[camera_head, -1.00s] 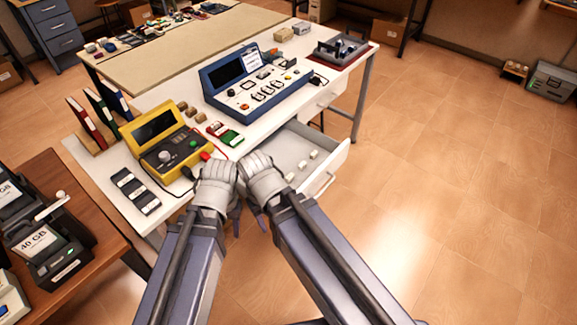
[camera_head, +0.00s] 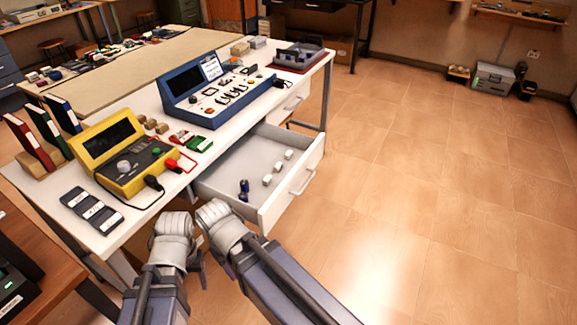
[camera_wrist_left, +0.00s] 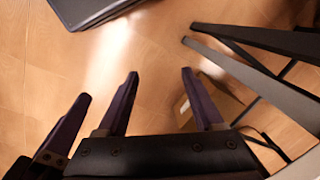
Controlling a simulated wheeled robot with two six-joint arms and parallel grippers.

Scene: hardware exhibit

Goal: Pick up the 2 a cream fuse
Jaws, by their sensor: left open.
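Three small cream blocks, which look like fuses, lie in a row in the open white drawer (camera_head: 222,180). They are a near one (camera_head: 267,180), a middle one (camera_head: 278,168) and a far one (camera_head: 289,155). Their markings are too small to read. My left gripper (camera_head: 199,270) is below and left of the drawer, apart from the blocks. In the left wrist view its two dark fingers (camera_wrist_left: 160,75) are spread, with only floor between them. My right gripper (camera_head: 203,238) is beside it, near the drawer's front left corner. Its fingers are mostly hidden by its wrist.
Small dark blue pieces (camera_head: 243,189) stand in the drawer's near end. The white table (camera_head: 150,205) holds a yellow meter (camera_head: 135,165), a blue console (camera_head: 215,95) and a black strip (camera_head: 92,210). The drawer's handle (camera_head: 303,182) sticks out. The floor (camera_head: 430,190) at right is clear.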

